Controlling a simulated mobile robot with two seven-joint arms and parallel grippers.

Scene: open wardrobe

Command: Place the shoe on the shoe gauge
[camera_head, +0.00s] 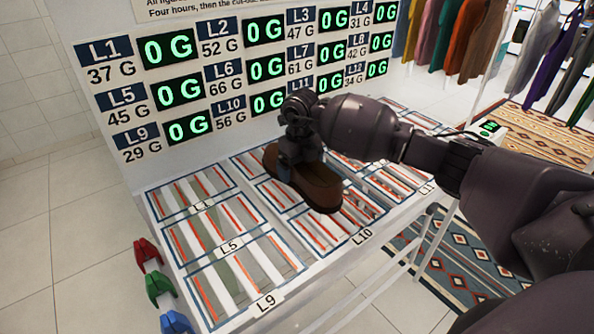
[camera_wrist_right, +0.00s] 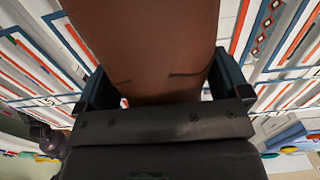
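A brown shoe (camera_head: 316,186) hangs over the slanted white board, its toe end toward the front right. My right gripper (camera_head: 297,153) is at its heel end. In the right wrist view the shoe's brown body (camera_wrist_right: 150,40) fills the space between the two dark fingers, which appear closed against its sides. The shoe looks held above the board, though its underside is hidden. No separate shoe gauge can be made out for certain; a small green-lit display (camera_head: 490,127) shows at the right behind my right arm. My left gripper is not in view.
The white board (camera_head: 143,203) has several labelled, striped cells, including L5 (camera_head: 231,246) and L10 (camera_head: 362,236). Green "0 G" readouts (camera_head: 168,48) stand behind it. Red, green and blue pieces (camera_head: 159,285) sit at its left edge. Clothes (camera_head: 445,35) hang at the back right.

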